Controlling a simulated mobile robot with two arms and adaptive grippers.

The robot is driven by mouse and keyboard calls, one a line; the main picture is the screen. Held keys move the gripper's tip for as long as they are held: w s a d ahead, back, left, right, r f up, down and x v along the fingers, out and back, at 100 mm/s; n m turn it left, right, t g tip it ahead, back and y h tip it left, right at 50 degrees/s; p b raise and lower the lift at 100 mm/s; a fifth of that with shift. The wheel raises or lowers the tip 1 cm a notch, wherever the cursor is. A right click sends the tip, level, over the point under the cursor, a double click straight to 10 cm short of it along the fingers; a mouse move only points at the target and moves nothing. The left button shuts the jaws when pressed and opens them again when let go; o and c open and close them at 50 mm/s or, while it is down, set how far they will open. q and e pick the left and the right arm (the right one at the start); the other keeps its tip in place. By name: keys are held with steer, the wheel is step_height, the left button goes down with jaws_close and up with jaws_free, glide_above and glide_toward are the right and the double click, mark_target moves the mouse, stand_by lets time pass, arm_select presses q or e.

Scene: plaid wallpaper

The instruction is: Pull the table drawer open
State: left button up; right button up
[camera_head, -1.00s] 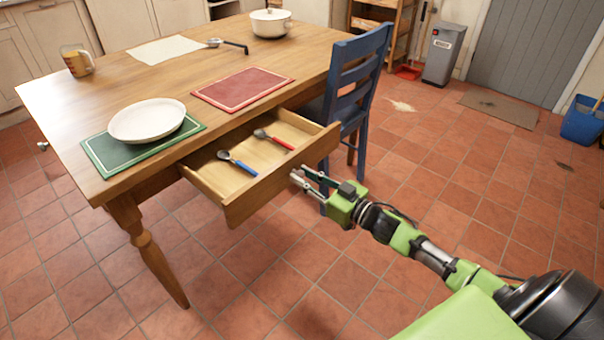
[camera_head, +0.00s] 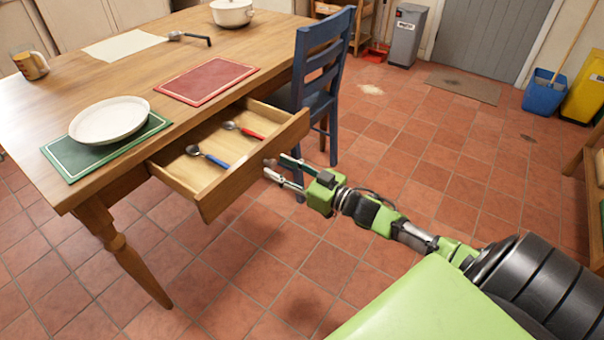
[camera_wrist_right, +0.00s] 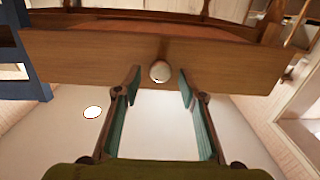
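The wooden table's drawer (camera_head: 240,180) stands pulled out. A blue-handled spoon (camera_head: 207,156) and a red-handled spoon (camera_head: 243,130) lie in it. Its round knob (camera_head: 268,162) is on the front panel and shows whole in the right wrist view (camera_wrist_right: 160,71). My right gripper (camera_head: 276,168) is open at the drawer front. In the right wrist view its fingers (camera_wrist_right: 160,82) stand apart on either side of the knob, with gaps on both sides. My left gripper is not in view.
On the table (camera_head: 130,65) are a white plate (camera_head: 108,120) on a green mat, a red mat (camera_head: 207,81), a mug (camera_head: 31,65) and a white pot (camera_head: 232,12). A blue chair (camera_head: 323,60) stands right beside the drawer. The tiled floor in front is clear.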

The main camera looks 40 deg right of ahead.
steer(key=v, duration=1)
steer(key=shift+s, duration=0.15)
